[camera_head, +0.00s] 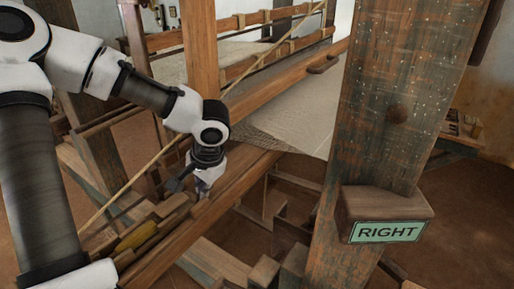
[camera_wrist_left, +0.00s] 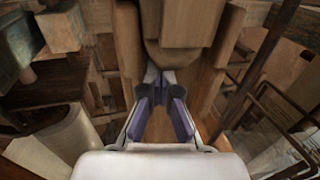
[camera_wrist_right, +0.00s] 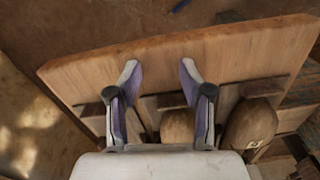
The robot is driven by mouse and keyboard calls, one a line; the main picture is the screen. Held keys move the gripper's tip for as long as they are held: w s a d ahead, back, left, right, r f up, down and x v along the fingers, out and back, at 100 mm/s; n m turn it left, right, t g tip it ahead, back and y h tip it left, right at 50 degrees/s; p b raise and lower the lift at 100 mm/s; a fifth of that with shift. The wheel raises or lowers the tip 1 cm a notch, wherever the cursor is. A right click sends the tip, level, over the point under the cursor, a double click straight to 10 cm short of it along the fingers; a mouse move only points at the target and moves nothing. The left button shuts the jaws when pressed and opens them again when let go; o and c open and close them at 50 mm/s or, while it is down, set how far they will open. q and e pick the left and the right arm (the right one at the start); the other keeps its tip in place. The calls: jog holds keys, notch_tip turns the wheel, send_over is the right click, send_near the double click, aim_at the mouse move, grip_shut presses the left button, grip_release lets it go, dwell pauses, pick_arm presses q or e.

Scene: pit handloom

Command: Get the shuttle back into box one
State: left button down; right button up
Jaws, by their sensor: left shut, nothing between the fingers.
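My left gripper (camera_head: 203,190) points down at a long wooden beam, close beside a narrow wooden trough. It also shows in the left wrist view (camera_wrist_left: 164,80), shut and empty, its tips near a brown wooden block. A yellowish long piece (camera_head: 138,236) lies in the trough at lower left; I cannot tell if it is the shuttle. A small elongated wooden piece (camera_head: 323,65) sits on the rear beam; its identity is unclear too. I cannot tell which compartment is box one. My right gripper (camera_wrist_right: 159,70) is open and empty over a wooden board (camera_wrist_right: 210,60).
A thick worn post (camera_head: 385,120) with a green "RIGHT" sign (camera_head: 387,232) stands right of centre. Pale cloth (camera_head: 300,112) stretches behind the front beam. Another post (camera_head: 200,50) rises behind my left wrist. Rounded wooden pieces (camera_wrist_right: 250,125) lie near the right gripper.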

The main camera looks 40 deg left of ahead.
jog(key=shift+r+p, duration=3.55)
jog(key=shift+p, duration=0.1)
jog(key=shift+f, duration=0.1)
